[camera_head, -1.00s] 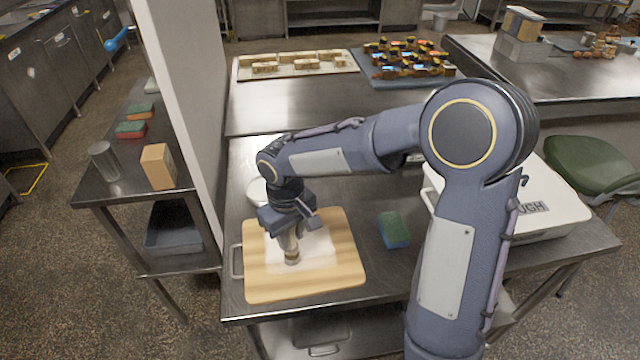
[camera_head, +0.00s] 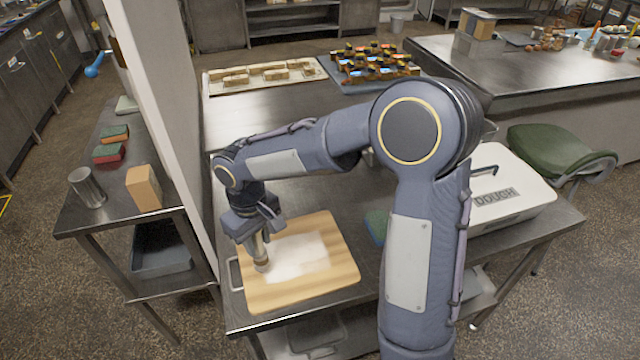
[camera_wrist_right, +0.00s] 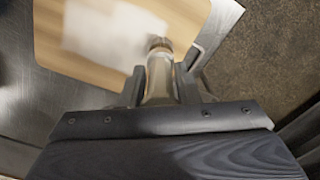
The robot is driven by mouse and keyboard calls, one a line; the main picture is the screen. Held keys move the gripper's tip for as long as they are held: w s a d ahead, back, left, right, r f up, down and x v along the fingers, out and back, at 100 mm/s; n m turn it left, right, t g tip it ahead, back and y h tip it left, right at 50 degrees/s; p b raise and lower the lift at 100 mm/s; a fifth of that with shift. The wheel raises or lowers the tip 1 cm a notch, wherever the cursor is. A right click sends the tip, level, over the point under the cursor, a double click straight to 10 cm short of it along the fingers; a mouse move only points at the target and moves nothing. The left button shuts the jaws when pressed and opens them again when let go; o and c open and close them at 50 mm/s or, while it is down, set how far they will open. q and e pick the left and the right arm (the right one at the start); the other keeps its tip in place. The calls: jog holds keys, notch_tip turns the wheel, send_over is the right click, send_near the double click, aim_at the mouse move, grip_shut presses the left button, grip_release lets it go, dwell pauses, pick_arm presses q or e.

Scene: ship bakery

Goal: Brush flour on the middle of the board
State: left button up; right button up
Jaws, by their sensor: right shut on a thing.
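The wooden board (camera_head: 340,262) lies on the steel table with a white patch of flour (camera_head: 300,256) over its middle. My right gripper (camera_head: 257,240) is above the left part of the board, shut on a brush (camera_head: 261,262) with a pale handle and its head pointing down. The brush head is at the left edge of the flour patch; whether it touches the board I cannot tell. In the right wrist view the brush (camera_wrist_right: 159,70) sits between the fingers, with the board (camera_wrist_right: 190,18) beyond. My left gripper is not in view.
A white box marked DOUGH (camera_head: 530,195) stands on the right of the table. A green and blue sponge (camera_head: 376,226) is partly hidden by my arm. A white wall panel (camera_head: 170,90) rises left of the table. Trays of baked goods (camera_head: 265,76) lie at the back.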

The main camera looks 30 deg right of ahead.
jog(key=shift+w+a+r+p, duration=0.1)
jog(key=shift+a+r+p, duration=0.1)
jog(key=shift+r+p, duration=1.4)
jog(key=shift+r, duration=0.75)
jog(key=shift+d, duration=0.1)
